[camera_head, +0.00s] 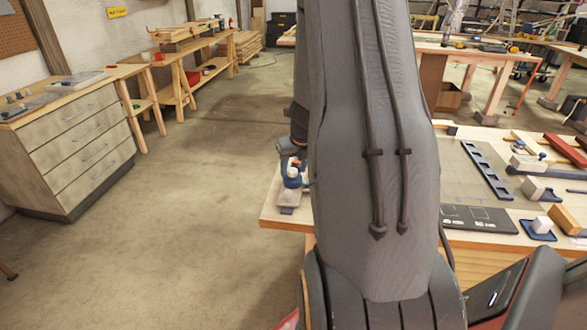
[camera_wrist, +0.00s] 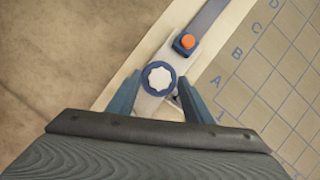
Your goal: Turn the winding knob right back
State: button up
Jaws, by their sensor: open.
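The winding knob (camera_wrist: 159,78) is a white scalloped knob on a round blue base, fixed to a pale plate on the wooden table edge. In the wrist view my gripper (camera_wrist: 159,95) is open, with one blue finger on each side of the knob's near part. I cannot tell whether the fingers touch it. A blue strap (camera_wrist: 209,18) runs away from the plate, past a blue block with an orange button (camera_wrist: 187,41). In the head view my arm hides most of this spot; a blue and white part (camera_head: 292,177) shows at its left.
The table (camera_head: 280,211) carries a gridded board (camera_head: 455,175), also in the wrist view (camera_wrist: 270,80), a dark panel (camera_head: 478,217), a blue slotted rail (camera_head: 487,172) and several blocks. Open floor (camera_head: 190,220) lies left of the table, with a drawer cabinet (camera_head: 80,150) beyond.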

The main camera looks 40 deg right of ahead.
jog(key=c, duration=1.1)
jog(key=shift+o, duration=0.2)
jog(key=shift+b, duration=0.3)
